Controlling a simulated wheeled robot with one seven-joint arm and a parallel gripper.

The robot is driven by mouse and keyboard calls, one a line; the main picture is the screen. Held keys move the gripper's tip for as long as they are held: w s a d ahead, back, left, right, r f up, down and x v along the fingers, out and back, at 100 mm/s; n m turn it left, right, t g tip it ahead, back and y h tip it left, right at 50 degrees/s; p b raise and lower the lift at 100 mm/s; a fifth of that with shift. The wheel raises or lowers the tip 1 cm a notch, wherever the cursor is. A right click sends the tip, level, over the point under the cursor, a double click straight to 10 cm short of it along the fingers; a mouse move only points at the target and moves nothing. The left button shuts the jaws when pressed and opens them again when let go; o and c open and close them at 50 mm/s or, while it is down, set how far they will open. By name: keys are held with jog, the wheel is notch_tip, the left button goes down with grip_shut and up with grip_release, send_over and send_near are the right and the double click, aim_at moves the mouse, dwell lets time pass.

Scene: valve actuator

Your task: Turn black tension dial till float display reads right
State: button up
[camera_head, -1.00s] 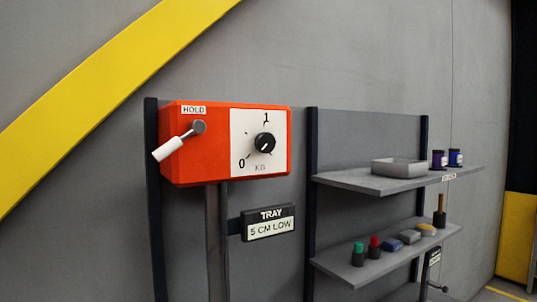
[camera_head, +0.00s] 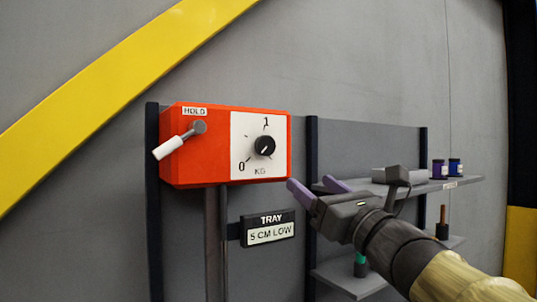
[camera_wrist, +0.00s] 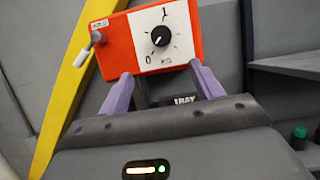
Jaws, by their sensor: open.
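The black dial (camera_head: 264,146) sits on a white scale plate marked 0, 1 and KG, on the front of a red box (camera_head: 205,160). It also shows in the wrist view (camera_wrist: 160,36); its white mark appears to point down-left, toward the 0 side. The float display (camera_head: 270,233) below the box reads "TRAY 5 CM LOW"; the wrist view shows only part of it, between my fingers. My gripper (camera_head: 315,186) is open and empty, right of and below the dial, apart from it. Its purple fingers spread below the box in the wrist view (camera_wrist: 160,70).
A white-handled lever (camera_head: 180,142) under a HOLD label is on the box's left. A green-capped item (camera_head: 361,264) is on the lower shelf.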

jog(key=p, duration=0.9)
send_near(268, 149)
jog(key=x, duration=0.8)
jog(key=shift+w+a+r, duration=0.1)
jog(key=shift+r, duration=0.2)
jog(key=shift+w+a+p, duration=0.3)
jog(key=shift+w, duration=0.2)
jog(key=shift+s, duration=0.1)
jog(key=c, duration=1)
